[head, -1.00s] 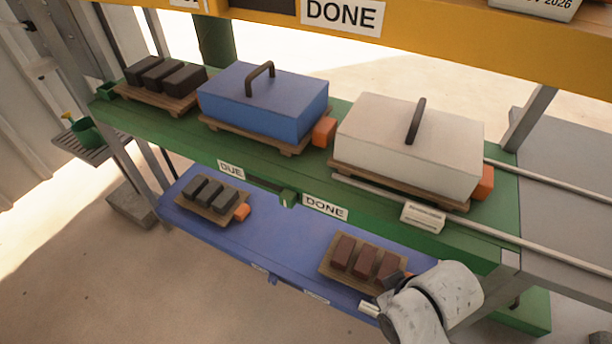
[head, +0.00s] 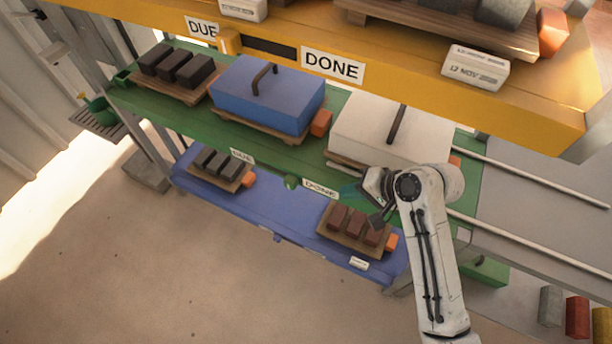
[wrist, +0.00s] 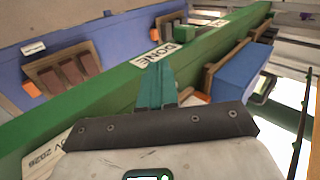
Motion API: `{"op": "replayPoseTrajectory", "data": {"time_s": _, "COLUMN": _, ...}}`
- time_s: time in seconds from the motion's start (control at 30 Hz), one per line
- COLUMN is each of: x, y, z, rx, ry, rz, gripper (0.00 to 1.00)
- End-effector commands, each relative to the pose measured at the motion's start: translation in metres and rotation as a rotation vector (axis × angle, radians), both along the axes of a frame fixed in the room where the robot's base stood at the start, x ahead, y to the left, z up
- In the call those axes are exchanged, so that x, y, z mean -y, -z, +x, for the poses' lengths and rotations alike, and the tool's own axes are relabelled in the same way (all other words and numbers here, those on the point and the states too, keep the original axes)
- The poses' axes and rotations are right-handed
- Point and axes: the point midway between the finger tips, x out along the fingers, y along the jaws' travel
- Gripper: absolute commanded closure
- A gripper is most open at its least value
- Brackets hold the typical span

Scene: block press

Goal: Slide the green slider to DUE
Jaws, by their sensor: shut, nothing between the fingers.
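The green slider (head: 291,181) is a small block on the front edge of the green shelf (head: 270,150). It sits between the DUE label (head: 242,156) and the DONE label (head: 320,189), close to DONE. In the wrist view the slider (wrist: 184,34) shows beyond the DONE label (wrist: 158,54). My gripper (head: 349,190) is right of the slider, near the DONE label and apart from the slider. Its teal fingers (wrist: 156,80) are together and empty, pointing along the shelf edge.
A blue lidded box (head: 268,95) and a white box (head: 390,135) stand on the green shelf. The yellow shelf (head: 400,85) hangs above, with its own labels and slider. The blue shelf (head: 275,220) below holds pallets of blocks. Open floor lies in front.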

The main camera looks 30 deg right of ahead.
Motion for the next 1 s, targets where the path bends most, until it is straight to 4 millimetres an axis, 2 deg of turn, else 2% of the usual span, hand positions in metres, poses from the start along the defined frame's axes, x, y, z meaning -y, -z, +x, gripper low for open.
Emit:
{"op": "replayPoseTrajectory", "data": {"time_s": 0.17, "x": 0.003, "y": -0.004, "z": 0.009, "rx": -0.002, "ry": 0.053, "rz": 0.083, "gripper": 1.0}}
{"op": "replayPoseTrajectory", "data": {"time_s": 0.57, "x": 0.001, "y": -0.001, "z": 0.011, "rx": -0.003, "ry": 0.053, "rz": 0.084, "gripper": 1.0}}
{"op": "replayPoseTrajectory", "data": {"time_s": 0.77, "x": -0.011, "y": 0.016, "z": 0.025, "rx": -0.005, "ry": 0.049, "rz": 0.083, "gripper": 1.0}}
{"op": "replayPoseTrajectory", "data": {"time_s": 1.0, "x": -0.031, "y": 0.048, "z": 0.054, "rx": -0.005, "ry": 0.05, "rz": 0.083, "gripper": 1.0}}
